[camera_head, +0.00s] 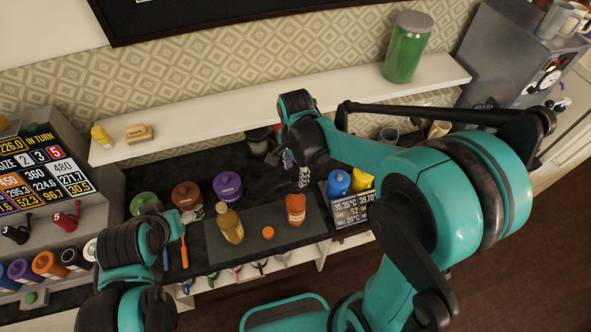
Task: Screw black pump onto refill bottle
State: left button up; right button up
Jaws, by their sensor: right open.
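An amber bottle (230,226) stands upright on a dark grey mat (258,258). An orange bottle (295,209) stands to its right, and a small orange cap (268,232) lies between them. I cannot tell which one is the refill bottle. A small black pump-like piece (15,233) sits on the grey stand at the left, beside a red one (67,217). My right gripper (297,172) is open above and behind the orange bottle; whether it touches the bottle is unclear. My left gripper (192,214) is near the jars, left of the amber bottle, its jaws too small to read.
Green, brown and purple-lidded jars (228,187) stand behind the mat. Blue and yellow containers (337,184) and a display (350,210) are to the right. Orange- and blue-handled tools (184,252) lie left of the mat. A white shelf (215,122) runs above the counter.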

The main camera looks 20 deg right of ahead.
jog(key=shift+f, duration=0.15)
jog(key=shift+f+b, duration=1.15)
jog(key=shift+f, duration=0.05)
